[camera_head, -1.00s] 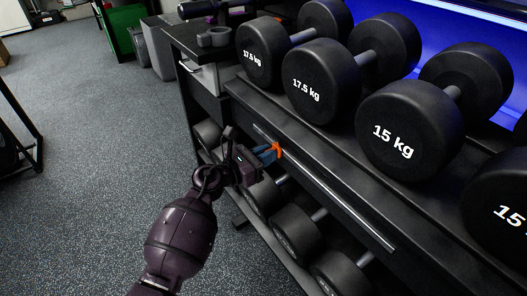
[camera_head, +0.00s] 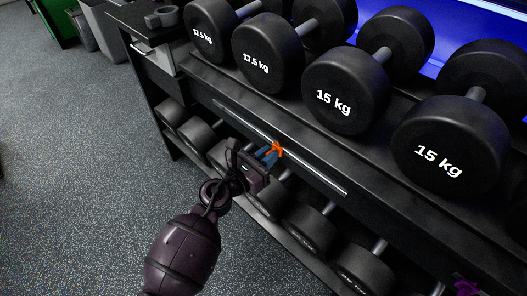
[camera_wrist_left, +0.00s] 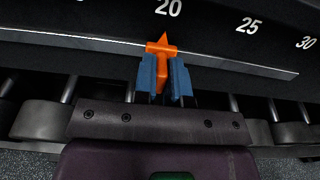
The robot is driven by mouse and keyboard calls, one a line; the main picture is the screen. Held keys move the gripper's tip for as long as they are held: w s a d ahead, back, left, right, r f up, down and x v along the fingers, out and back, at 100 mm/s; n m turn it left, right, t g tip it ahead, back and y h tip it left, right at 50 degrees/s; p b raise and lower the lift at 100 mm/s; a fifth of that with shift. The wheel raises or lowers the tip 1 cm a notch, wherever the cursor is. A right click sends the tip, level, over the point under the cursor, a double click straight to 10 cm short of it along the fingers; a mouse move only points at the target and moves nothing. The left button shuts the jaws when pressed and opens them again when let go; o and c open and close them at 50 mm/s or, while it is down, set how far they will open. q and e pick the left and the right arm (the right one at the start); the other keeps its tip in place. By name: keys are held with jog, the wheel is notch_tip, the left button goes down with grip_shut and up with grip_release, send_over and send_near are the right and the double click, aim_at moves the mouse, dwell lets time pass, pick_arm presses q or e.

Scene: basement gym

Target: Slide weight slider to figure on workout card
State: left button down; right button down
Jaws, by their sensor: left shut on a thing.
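The orange weight slider (camera_head: 276,150) has a pointed tip and sits on a pale metal rail (camera_head: 315,171) along the rack's front. My left gripper (camera_head: 268,154) is shut on it with its blue fingers. In the left wrist view the slider (camera_wrist_left: 158,48) stands between the fingers (camera_wrist_left: 164,80). Its tip points up just left of the printed figure 20 (camera_wrist_left: 168,8). The figures 25 (camera_wrist_left: 248,26) and 30 (camera_wrist_left: 306,43) lie farther right. I see no workout card in these frames.
Black dumbbells marked 17.5 kg (camera_head: 268,53) and 15 kg (camera_head: 346,91) stand on the upper shelf. More dumbbells (camera_head: 308,229) lie on the lower shelf. Open speckled floor (camera_head: 75,170) lies left of the rack. A small purple thing (camera_head: 466,287) shows at the lower right edge.

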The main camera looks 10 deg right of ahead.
pick_arm(q)
jog(key=c, duration=1.2)
grip_release()
jog(key=shift+o, duration=0.2)
jog(key=shift+a, duration=0.15)
jog(key=p+v, duration=0.1)
jog(key=v, duration=0.9)
jog(key=shift+s+a, duration=0.2)
jog(key=shift+a, duration=0.05)
pick_arm(e)
jog(key=shift+s+d, duration=0.15)
jog(key=shift+s, duration=0.2)
jog(key=shift+w+r, duration=0.1)
jog(key=shift+w, duration=0.2)
